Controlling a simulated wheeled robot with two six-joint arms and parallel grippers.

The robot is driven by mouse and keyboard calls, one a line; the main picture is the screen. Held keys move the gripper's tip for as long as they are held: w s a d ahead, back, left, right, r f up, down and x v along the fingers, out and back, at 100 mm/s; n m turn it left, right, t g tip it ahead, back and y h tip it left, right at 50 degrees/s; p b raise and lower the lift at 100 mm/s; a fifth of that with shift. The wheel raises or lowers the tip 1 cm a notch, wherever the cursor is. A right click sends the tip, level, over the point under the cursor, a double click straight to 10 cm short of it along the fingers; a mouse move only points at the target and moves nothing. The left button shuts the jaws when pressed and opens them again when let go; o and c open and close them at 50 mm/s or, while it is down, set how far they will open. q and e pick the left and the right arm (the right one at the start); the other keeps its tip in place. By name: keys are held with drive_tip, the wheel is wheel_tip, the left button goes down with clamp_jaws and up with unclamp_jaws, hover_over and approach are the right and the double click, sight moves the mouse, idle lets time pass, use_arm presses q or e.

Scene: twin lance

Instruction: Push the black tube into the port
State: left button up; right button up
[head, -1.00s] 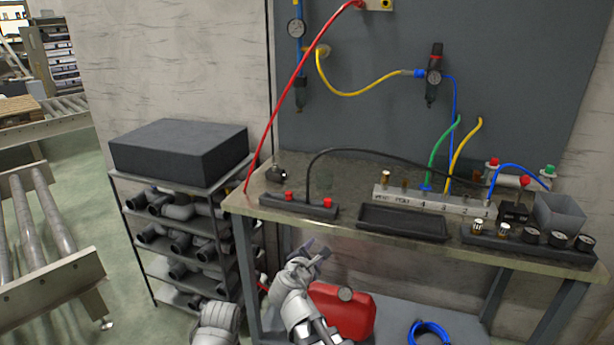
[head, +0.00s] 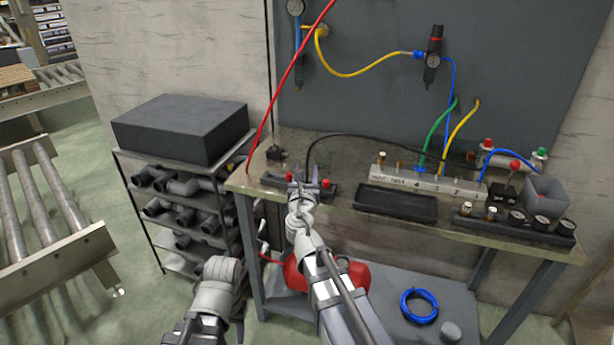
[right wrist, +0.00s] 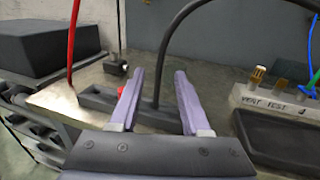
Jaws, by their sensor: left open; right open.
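The black tube (head: 350,137) rises from a dark holder with red knobs (head: 330,192) at the table's left and arches right, behind the port block. In the right wrist view the tube (right wrist: 171,47) stands between my right gripper's fingers, with visible gaps on both sides. My right gripper (head: 304,172) is open around it, just above the holder; it also shows in the right wrist view (right wrist: 157,95). The pale port block (head: 428,184) reads VENT, TEST and numbers, with brass fittings and green, yellow and blue tubes.
A black tray (head: 397,203) lies in front of the port block. A gauge rack (head: 510,220) and grey bin (head: 546,195) stand at the right. A red hose (head: 290,75) crosses at the left. A shelf with a black box (head: 180,128) stands beside the table.

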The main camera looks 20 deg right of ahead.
sight(307, 167)
drive_tip(key=shift+w+d+f, duration=0.1)
drive_tip(key=shift+w+f, duration=0.1)
drive_tip(key=shift+w, duration=0.15)
drive_tip(key=x, duration=0.2)
drive_tip(key=f+b+x, duration=0.1)
drive_tip(key=x, duration=0.1)
drive_tip(key=shift+w, duration=0.25)
clamp_jaws()
